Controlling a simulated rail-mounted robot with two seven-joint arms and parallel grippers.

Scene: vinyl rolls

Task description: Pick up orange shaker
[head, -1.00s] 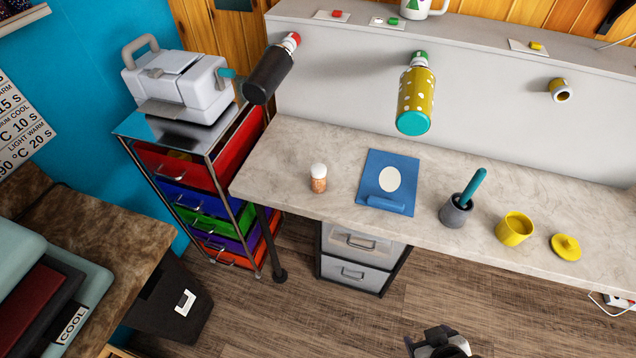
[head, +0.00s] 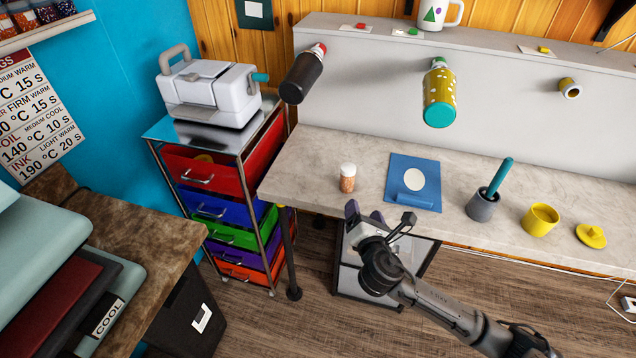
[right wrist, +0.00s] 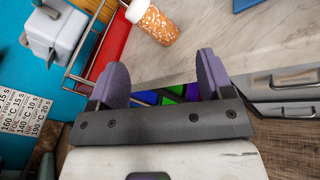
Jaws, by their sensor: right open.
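The orange shaker (head: 347,180) stands upright near the front edge of the marble-look counter. My right gripper (head: 379,215) is in front of the counter, below and to the right of the shaker. Its two purple fingers (right wrist: 160,75) are spread with nothing between them. My left gripper is not in view.
On the counter (head: 300,165), a blue mat (head: 428,168) lies right of the shaker. Further right are a grey mortar (head: 482,206), a yellow cup (head: 540,220) and its lid (head: 591,236). A drawer cart (head: 215,168) stands left. Grey drawers (head: 350,281) sit below the counter.

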